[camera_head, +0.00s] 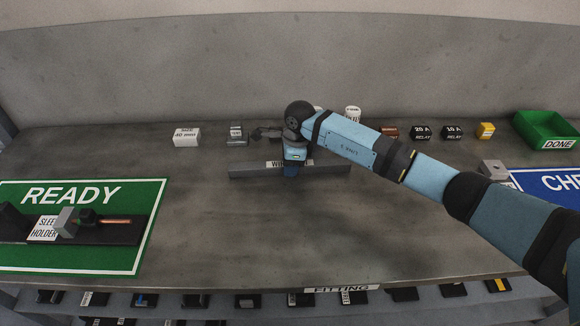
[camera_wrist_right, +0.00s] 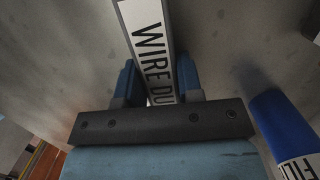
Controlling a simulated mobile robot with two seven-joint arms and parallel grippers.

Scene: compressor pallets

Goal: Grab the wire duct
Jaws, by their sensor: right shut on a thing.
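The wire duct (camera_head: 250,171) is a long grey bar lying left to right in the middle of the table, with a white label on it. In the right wrist view the wire duct (camera_wrist_right: 146,30) runs up from between the fingers, its label partly readable. My right gripper (camera_head: 291,170) reaches down onto the middle of the duct, its arm coming in from the right. In the wrist view the blue fingers of my right gripper (camera_wrist_right: 158,85) stand on both sides of the duct, shut on it. My left gripper is not in view.
A white box (camera_head: 187,137), a small grey block (camera_head: 237,135), black relays (camera_head: 421,132) and a yellow block (camera_head: 486,130) stand along the back. A green bin (camera_head: 549,130) is at the back right. A green READY mat (camera_head: 75,257) lies at left. The front middle is clear.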

